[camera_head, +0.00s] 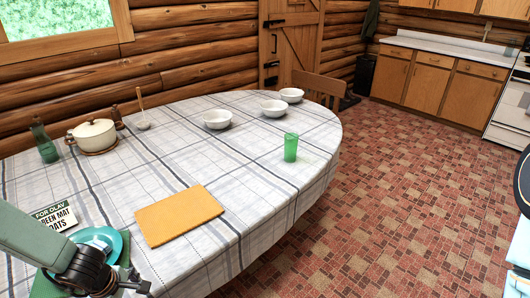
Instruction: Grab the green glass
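The green glass (291,147) stands upright on the right part of the table (255,178), which has a checked cloth. My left gripper (138,286) is at the bottom left, low over the near edge of the table, beside a teal plate. It is well apart from the glass, and its fingers are small and dark, so I cannot tell whether they are open. My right gripper is not in view; a pale blue and black part at the right edge seems to be of my own body.
An orange board (179,215) lies between my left gripper and the glass. White bowls (218,119) stand behind the glass. A white pot (94,136), a green bottle (44,143) and a sign (54,217) are on the left. A wooden chair (319,87) stands behind the table.

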